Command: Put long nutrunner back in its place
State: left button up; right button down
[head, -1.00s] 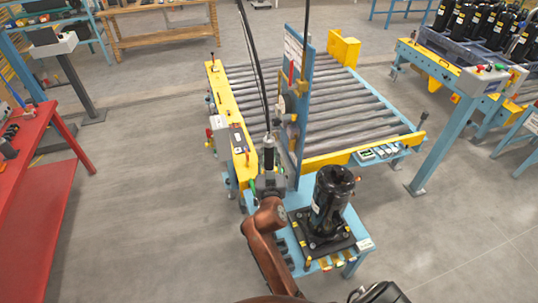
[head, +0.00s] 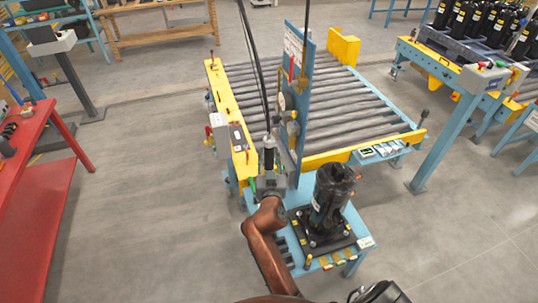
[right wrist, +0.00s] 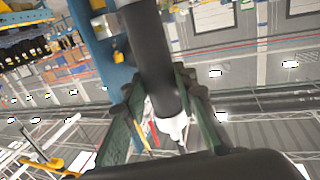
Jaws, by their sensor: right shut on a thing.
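The long nutrunner (head: 268,157) is a slim, dark upright tool with a pale lower part. It stands close to the left side of the blue upright panel (head: 303,95), below dark hanging lines. My right gripper (head: 269,183) is around its lower part. In the right wrist view, my right gripper's green-padded fingers (right wrist: 163,125) close on the nutrunner's black cylindrical body (right wrist: 150,62). I cannot tell whether the nutrunner touches its holder. My left gripper is not in view.
A black compressor (head: 331,197) stands on a dark plate on the small blue table (head: 350,222), right of my right gripper. A roller conveyor (head: 345,100) with yellow side rails lies behind. A red bench (head: 42,165) stands at left. The floor between is clear.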

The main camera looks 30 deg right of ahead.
aim_at(269, 142)
jog(key=c, duration=1.5)
grip_release()
jog(key=shift+c, duration=0.2)
jog(key=shift+o, duration=0.2)
jog(key=shift+f, duration=0.35)
jog(key=shift+r, duration=0.15)
notch_tip(269, 142, up, 10)
jog(key=shift+r, duration=0.1)
